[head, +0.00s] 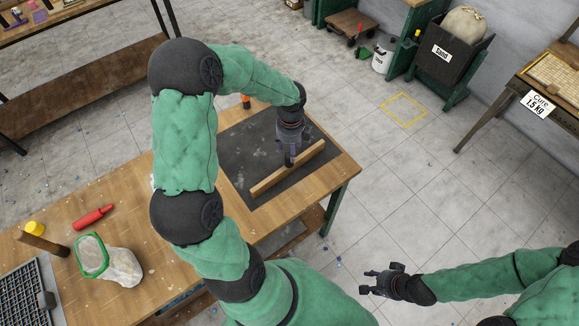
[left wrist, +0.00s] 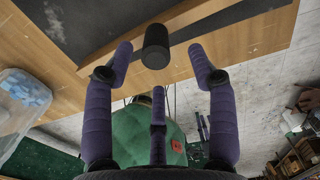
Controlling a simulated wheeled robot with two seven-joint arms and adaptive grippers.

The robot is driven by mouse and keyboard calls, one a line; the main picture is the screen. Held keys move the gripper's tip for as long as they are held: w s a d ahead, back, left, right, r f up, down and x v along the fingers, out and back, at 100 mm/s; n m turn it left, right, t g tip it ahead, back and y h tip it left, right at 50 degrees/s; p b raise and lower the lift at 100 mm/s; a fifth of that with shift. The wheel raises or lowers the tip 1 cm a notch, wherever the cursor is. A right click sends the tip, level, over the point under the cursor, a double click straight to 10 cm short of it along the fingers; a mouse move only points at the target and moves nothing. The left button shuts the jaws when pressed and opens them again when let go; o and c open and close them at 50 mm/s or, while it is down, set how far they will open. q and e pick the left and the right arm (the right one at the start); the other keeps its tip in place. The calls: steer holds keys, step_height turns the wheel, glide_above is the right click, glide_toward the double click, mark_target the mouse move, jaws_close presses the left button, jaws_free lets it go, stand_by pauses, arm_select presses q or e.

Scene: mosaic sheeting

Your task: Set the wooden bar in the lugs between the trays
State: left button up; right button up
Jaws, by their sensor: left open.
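The wooden bar (head: 270,182) lies slantwise on a dark mat (head: 238,150) on the workbench. My left gripper (head: 290,158) is over the middle of the bar, with its fingers apart. In the left wrist view its purple fingers (left wrist: 160,68) are spread around a black cylinder (left wrist: 156,47), without visible contact. The bar (left wrist: 192,18) shows behind the cylinder; I cannot tell whether they are joined. My right gripper (head: 370,283) is open and empty over the floor, right of the bench. I cannot make out the lugs or trays for certain.
On the bench (head: 130,200) are a red tool (head: 93,217), a green-rimmed tub (head: 120,266), a yellow-topped item (head: 36,228) and a dark gridded panel (head: 25,293). A mosaic sheet (head: 560,72) lies on a side table.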

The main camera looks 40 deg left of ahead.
mark_target(289, 154)
arm_select(q)
steer(key=f, duration=0.2)
steer(key=f+b, duration=0.1)
steer(key=f, duration=0.1)
steer(key=shift+s+a+f, duration=0.1)
steer(key=shift+s+f, duration=0.1)
steer(key=shift+f, duration=0.2)
jaws_close()
steer(key=shift+r, duration=0.1)
